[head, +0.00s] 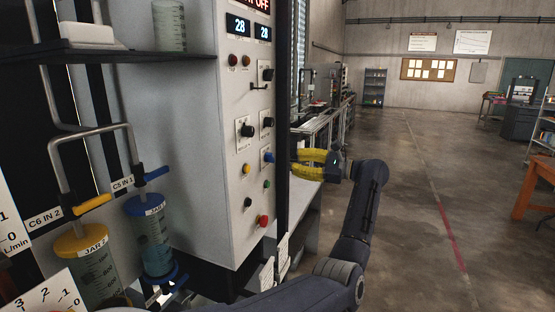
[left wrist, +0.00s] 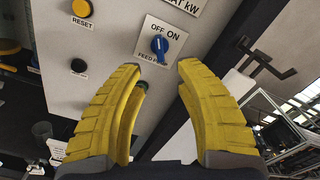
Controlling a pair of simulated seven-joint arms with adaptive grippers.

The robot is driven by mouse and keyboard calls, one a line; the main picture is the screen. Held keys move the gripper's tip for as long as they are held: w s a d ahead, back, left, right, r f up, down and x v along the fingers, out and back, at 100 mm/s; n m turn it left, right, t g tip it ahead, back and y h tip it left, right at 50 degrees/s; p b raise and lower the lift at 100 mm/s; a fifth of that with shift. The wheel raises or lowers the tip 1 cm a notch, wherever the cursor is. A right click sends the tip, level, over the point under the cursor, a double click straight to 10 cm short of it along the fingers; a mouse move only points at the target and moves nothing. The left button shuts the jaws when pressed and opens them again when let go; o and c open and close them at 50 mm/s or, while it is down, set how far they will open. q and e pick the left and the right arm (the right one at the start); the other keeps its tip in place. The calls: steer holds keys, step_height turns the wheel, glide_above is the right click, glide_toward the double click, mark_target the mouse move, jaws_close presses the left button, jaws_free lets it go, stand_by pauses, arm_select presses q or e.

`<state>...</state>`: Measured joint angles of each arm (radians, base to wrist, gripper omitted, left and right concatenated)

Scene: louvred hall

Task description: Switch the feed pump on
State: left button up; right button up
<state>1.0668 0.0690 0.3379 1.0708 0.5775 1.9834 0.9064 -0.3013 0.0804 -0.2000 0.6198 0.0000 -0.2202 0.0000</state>
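The feed pump switch is a blue rotary knob (left wrist: 159,45) on a white plate marked OFF and ON, with a partly covered FEED label below. In the left wrist view its white mark points roughly upward; I cannot tell surely which position it is in. The knob also shows low on the grey panel in the head view (head: 268,157). My left gripper (head: 296,163) has yellow fingers, spread apart and empty, facing the panel just short of the knob. In the left wrist view the fingers (left wrist: 160,72) lie below the knob, one to each side, not touching it. My right gripper is not in view.
The grey control panel (head: 207,130) carries black knobs, lamps, a red button (head: 263,221) and displays. A yellow RESET button (left wrist: 82,8) and a black button (left wrist: 79,67) are left of the knob. Jars with pipes stand left. Open floor (head: 415,200) lies right.

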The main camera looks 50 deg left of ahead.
mark_target(273, 158)
arm_select(q)
steer(key=shift+x, duration=5)
steer(key=shift+c, duration=0.4)
jaws_close()
